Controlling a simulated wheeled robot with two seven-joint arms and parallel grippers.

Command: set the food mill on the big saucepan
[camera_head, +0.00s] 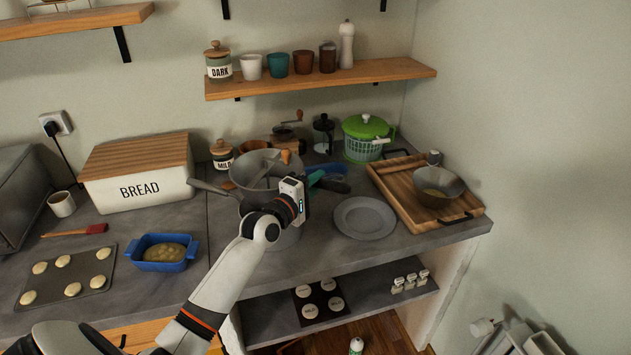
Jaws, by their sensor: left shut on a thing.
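The food mill (252,172) is a grey metal bowl with a crank across its top, a small wooden knob and a long handle sticking out to the left. My left gripper (294,190) comes in from the front and is shut on the food mill at its right side; its fingertips are partly hidden. The big saucepan (287,239) is a grey metal pot, showing low behind my arm, beneath the mill. The mill and my arm hide most of it, so I cannot tell whether the mill touches its rim. My right gripper is out of view.
A grey plate (365,218) lies right of the saucepan. A wooden tray (400,187) with a bowl (438,187) is farther right. A green salad spinner (364,137) and a grinder (287,136) stand behind. A blue dish (163,253) and bread box (140,184) are left.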

